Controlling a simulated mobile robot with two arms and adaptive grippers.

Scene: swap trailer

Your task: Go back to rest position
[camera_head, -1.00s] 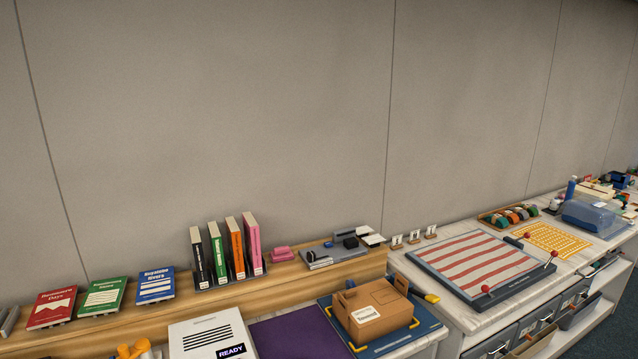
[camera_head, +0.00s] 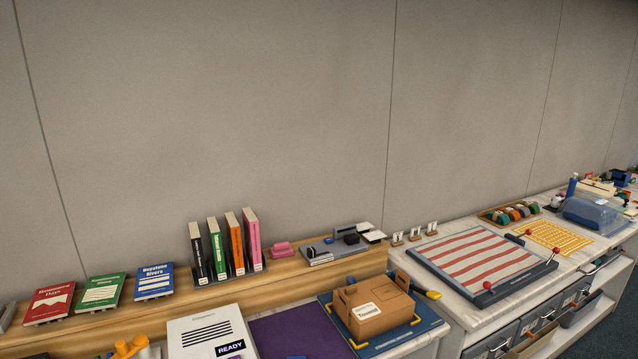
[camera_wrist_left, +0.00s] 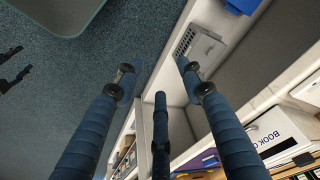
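My left gripper (camera_wrist_left: 156,72) shows in the left wrist view. Its blue ribbed fingers are spread apart with nothing between them. Beyond them are a dark blue carpet floor (camera_wrist_left: 100,75) and a white shelf unit with a grey vent-like box (camera_wrist_left: 203,48). Neither gripper can be made out in the head view.
The head view shows a counter with a cardboard box (camera_head: 373,308) on a blue mat, a white READY box (camera_head: 207,331), a purple mat (camera_head: 296,332) and upright books (camera_head: 225,250). A striped board (camera_head: 478,259) lies right. Open drawers (camera_head: 541,343) jut out below.

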